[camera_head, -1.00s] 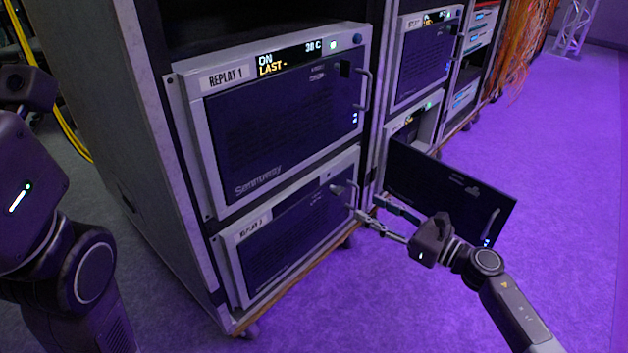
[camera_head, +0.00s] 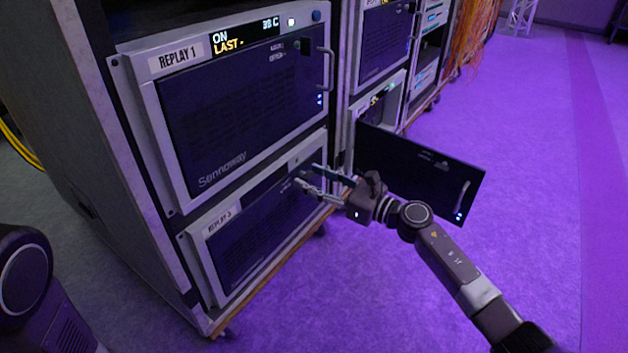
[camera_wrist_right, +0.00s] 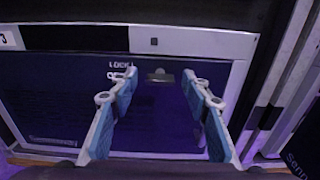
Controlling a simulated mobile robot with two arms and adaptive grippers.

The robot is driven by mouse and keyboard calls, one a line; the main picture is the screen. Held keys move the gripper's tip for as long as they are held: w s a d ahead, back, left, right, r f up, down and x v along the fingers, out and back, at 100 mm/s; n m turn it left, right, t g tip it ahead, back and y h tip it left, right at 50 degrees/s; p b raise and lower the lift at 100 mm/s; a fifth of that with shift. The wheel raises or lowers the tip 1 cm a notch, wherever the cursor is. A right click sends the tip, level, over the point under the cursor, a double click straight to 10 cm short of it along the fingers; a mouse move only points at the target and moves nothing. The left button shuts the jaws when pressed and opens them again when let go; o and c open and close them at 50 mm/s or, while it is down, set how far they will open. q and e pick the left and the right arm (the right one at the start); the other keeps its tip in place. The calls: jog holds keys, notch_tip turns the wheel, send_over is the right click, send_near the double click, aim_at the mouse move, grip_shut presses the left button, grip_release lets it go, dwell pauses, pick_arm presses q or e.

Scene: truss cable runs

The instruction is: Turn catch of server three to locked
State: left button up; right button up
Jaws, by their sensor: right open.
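Server three is the lower unit in the near rack, labelled REPLAY 3 (camera_head: 225,222), with a dark front panel (camera_head: 260,225). In the right wrist view its catch (camera_wrist_right: 159,77) is a small metal piece at the panel's top edge, beside printed LOCK lettering. My right gripper (camera_head: 308,180) is open at the upper right of this panel. In the wrist view its two blue-padded fingers (camera_wrist_right: 160,90) stand on either side of the catch, with nothing between them gripped. Whether they touch the panel I cannot tell. Only part of my left arm shows; its gripper is out of view.
REPLAY 1 (camera_head: 240,110) sits directly above, with a lit display and a side handle (camera_head: 326,70). An open dark door (camera_head: 420,175) of the neighbouring rack juts out behind my right gripper. Purple floor (camera_head: 530,200) to the right is clear.

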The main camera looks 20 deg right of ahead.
jog(key=c, duration=1.1)
